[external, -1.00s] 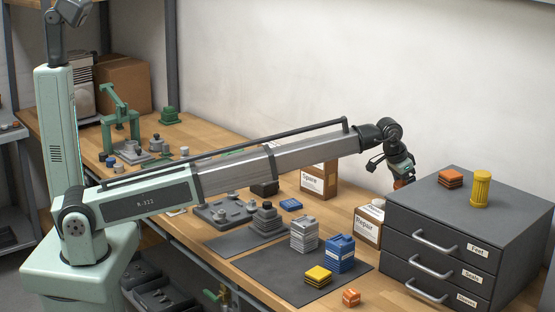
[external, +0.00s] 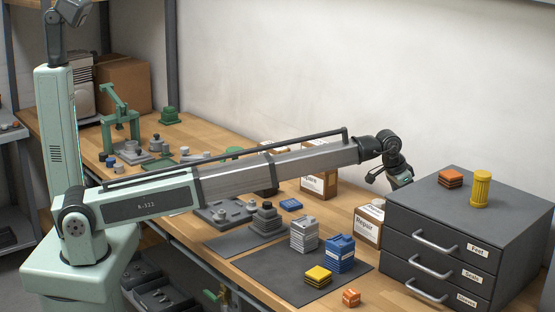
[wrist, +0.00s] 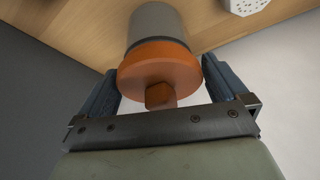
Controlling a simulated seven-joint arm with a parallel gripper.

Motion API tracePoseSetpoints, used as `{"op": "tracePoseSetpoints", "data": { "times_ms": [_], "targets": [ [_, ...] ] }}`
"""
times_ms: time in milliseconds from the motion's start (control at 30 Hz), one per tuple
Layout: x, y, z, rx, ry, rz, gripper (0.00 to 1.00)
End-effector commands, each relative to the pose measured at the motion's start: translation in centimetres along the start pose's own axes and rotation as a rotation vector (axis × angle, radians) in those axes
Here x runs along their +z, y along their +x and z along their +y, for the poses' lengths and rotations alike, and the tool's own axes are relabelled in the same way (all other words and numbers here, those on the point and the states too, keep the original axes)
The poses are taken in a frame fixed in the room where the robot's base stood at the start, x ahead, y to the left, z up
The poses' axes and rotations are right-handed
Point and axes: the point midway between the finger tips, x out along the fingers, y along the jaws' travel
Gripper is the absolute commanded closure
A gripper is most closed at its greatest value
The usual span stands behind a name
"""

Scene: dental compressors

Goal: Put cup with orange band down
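The cup with the orange band (wrist: 154,28) shows in the wrist view as a grey cylinder with a wide orange flange and a small orange knob towards me. My gripper (wrist: 160,80) has its two blue-padded fingers on either side of the orange flange, seemingly touching it, so it is shut on the cup. In the external view my gripper (external: 402,181) is low behind the left back corner of the grey drawer cabinet (external: 440,205). The cup and the fingertips are hidden there. Whether the cup touches the wooden surface (wrist: 75,35) cannot be told.
An orange stack (external: 451,178) and a yellow ribbed cylinder (external: 480,188) stand on the cabinet. A labelled box (external: 368,225) stands close to its left side. A white perforated thing (wrist: 243,6) is at the wrist view's top right. Grey and blue stacks stand on the dark mat (external: 270,285).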

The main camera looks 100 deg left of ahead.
Motion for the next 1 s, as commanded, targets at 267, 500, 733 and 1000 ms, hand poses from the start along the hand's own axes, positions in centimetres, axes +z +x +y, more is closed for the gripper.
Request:
{"op": "tracePoseSetpoints", "data": {
  "times_ms": [267,500,733,1000],
  "targets": [
    [-0.1,-1.2,0.0,0.000,0.000,0.002,0.00],
    [-0.1,-5.3,0.0,0.000,0.000,0.003,0.00],
    [-0.1,-9.3,0.0,0.000,0.000,0.001,0.00],
    [-0.1,-11.9,0.0,0.000,0.000,0.000,0.00]
  ]
}}
